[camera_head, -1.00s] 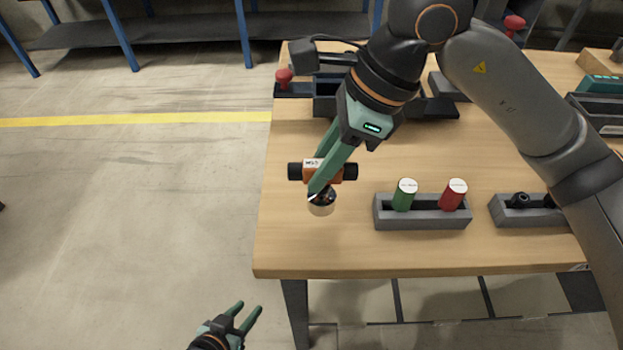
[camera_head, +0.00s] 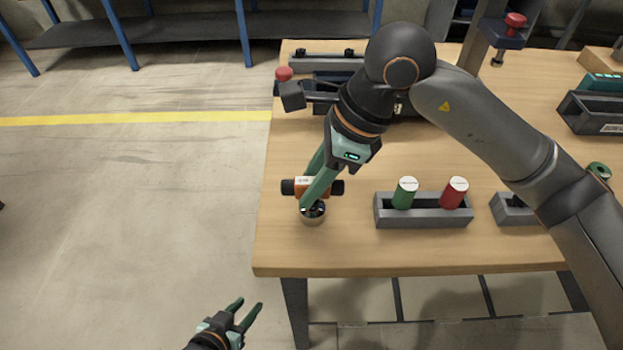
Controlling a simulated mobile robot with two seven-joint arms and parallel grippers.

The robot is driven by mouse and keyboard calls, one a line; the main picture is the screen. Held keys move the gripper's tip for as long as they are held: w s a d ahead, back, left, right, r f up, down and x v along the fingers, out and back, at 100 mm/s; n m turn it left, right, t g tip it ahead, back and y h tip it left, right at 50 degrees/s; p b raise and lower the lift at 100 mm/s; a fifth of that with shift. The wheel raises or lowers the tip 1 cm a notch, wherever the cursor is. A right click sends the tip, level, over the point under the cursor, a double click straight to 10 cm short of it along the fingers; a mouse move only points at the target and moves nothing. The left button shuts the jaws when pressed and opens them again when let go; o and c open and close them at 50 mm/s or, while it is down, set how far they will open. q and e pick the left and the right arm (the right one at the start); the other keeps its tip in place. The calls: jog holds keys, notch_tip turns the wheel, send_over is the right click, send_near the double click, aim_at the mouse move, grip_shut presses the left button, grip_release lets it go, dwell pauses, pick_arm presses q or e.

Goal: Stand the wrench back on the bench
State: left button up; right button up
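The wrench (camera_head: 303,183) has an orange body with a white label, black ends to both sides and a round metal part at the bottom. It is near the bench's (camera_head: 340,252) front left corner. My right gripper (camera_head: 312,200) comes down at a slant from the upper right, shut on the wrench, its green fingers covering part of it. The wrench looks roughly upright, its round lower part at or just above the wood; I cannot tell whether it touches. My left gripper (camera_head: 247,306) is open and empty, low over the floor, left of the bench.
A grey holder (camera_head: 423,219) with a green cylinder (camera_head: 405,193) and a red cylinder (camera_head: 454,193) stands right of the wrench. Another grey holder (camera_head: 510,209) lies further right, partly behind my arm. Dark fixtures stand behind. The wood around the wrench is clear.

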jog(key=o, duration=0.3)
jog(key=shift+r+p, duration=0.3)
jog(key=shift+r, duration=0.15)
jog(key=v, duration=1.1)
jog(key=shift+d+r, duration=0.15)
jog(key=shift+r, duration=0.1)
